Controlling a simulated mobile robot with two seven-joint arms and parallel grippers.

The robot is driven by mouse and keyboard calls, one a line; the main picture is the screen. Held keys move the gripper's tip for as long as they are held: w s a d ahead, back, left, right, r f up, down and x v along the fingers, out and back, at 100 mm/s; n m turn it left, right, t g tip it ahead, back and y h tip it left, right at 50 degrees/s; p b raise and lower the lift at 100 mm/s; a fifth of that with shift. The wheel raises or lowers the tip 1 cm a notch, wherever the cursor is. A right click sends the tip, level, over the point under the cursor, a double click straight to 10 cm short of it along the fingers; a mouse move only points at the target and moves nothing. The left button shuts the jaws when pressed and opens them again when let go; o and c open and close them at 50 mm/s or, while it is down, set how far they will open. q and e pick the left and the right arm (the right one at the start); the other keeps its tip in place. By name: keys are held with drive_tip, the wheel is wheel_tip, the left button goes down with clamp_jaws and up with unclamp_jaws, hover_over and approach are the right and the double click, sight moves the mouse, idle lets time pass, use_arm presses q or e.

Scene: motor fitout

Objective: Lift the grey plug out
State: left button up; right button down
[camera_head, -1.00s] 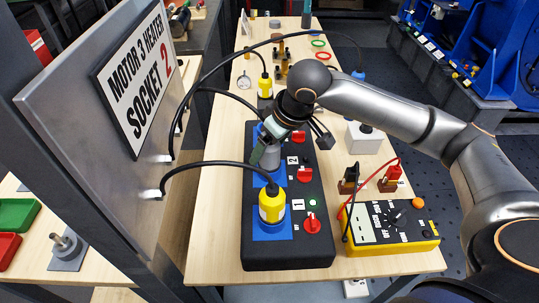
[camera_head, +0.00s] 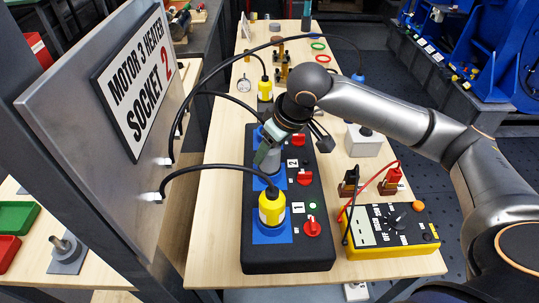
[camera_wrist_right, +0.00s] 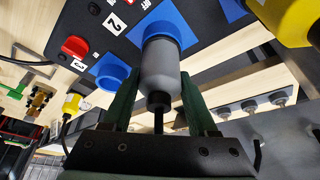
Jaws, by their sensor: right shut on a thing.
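The grey plug (camera_wrist_right: 160,72) is between the two green fingers of my right gripper (camera_wrist_right: 160,84), which is shut on it. In the wrist view its far end meets a blue socket collar (camera_wrist_right: 166,30); I cannot tell how deep it sits. In the head view my right gripper (camera_head: 266,152) is over the middle socket of the black socket box (camera_head: 290,258), beside the label 2, and hides most of the plug. My left gripper is not in view.
A yellow plug (camera_head: 271,208) with a black cable stands in the near socket. An empty blue socket (camera_wrist_right: 112,70) lies beside the grey plug. A yellow multimeter (camera_head: 392,228) is to the right. The metal sign panel (camera_head: 70,100) stands to the left.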

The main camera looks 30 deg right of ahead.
drive_tip(key=shift+r, duration=0.1)
drive_tip(key=shift+r, duration=0.5)
wheel_tip(320, 180, up, 2)
drive_tip(key=shift+r, duration=0.2)
drive_tip(key=s+d+r, duration=0.8)
drive_tip(key=d+r, duration=0.1)
drive_tip(key=d, duration=0.2)
drive_tip(key=shift+d+r+b, duration=0.25)
drive_tip(key=shift+d+b, duration=0.05)
drive_tip(key=shift+b, duration=0.1)
